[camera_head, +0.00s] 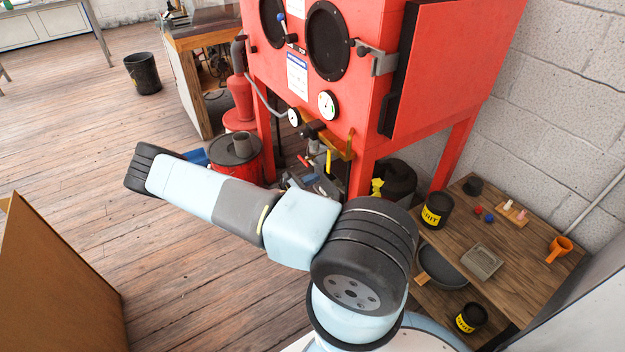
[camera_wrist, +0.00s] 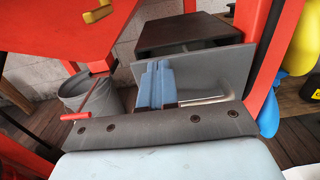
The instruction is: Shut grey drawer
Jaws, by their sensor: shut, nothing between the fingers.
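The grey drawer shows in the wrist view as a flat grey front (camera_wrist: 215,72) with a silver bar handle (camera_wrist: 212,100). The front stands below and in front of a dark-topped cabinet (camera_wrist: 190,33) and seems to stand out from it. How far it is out I cannot tell. My gripper (camera_wrist: 158,68) has its blue fingers together, empty, in front of the left part of the drawer front, left of the handle's free stretch. Whether the fingers touch the front or handle is unclear. In the head view my gripper is hidden.
Red legs of the blasting cabinet (camera_head: 340,90) stand around this spot. A grey bucket (camera_wrist: 92,97) and a red-handled rod (camera_wrist: 75,116) are at the left in the wrist view. Yellow and blue bottles are at the right. A wooden workbench (camera_head: 535,265) stands right; open floor lies left.

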